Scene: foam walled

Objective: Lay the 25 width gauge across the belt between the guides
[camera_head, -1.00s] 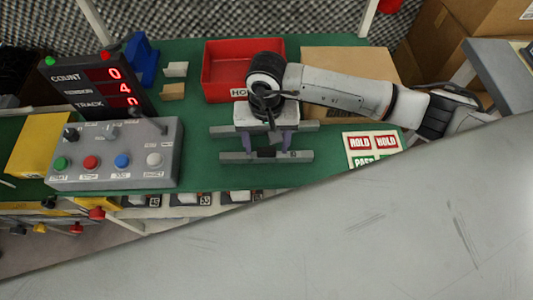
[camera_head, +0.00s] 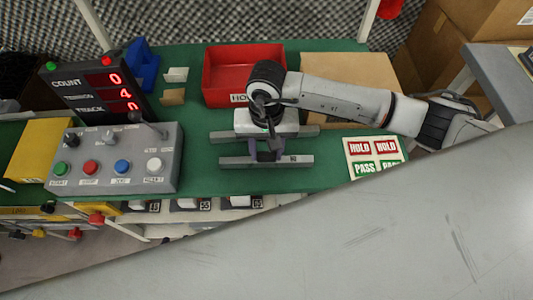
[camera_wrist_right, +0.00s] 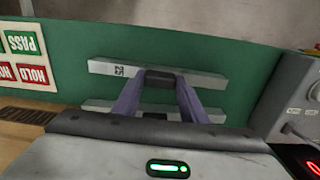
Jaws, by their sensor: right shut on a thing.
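The 25 width gauge (camera_head: 235,163) is a grey bar with a black middle grip, lying on the green mat of the bench. A second grey bar (camera_head: 220,138) lies behind the gauge, partly hidden by my gripper. My left gripper is not in view.
A red bin (camera_head: 243,60) stands behind my right gripper. A grey button box (camera_head: 115,160) and a counter display (camera_head: 98,88) stand to the left. A HOLD/PASS card (camera_head: 374,157) lies to the right. Numbered pieces (camera_head: 190,204) sit below the bench's front edge.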

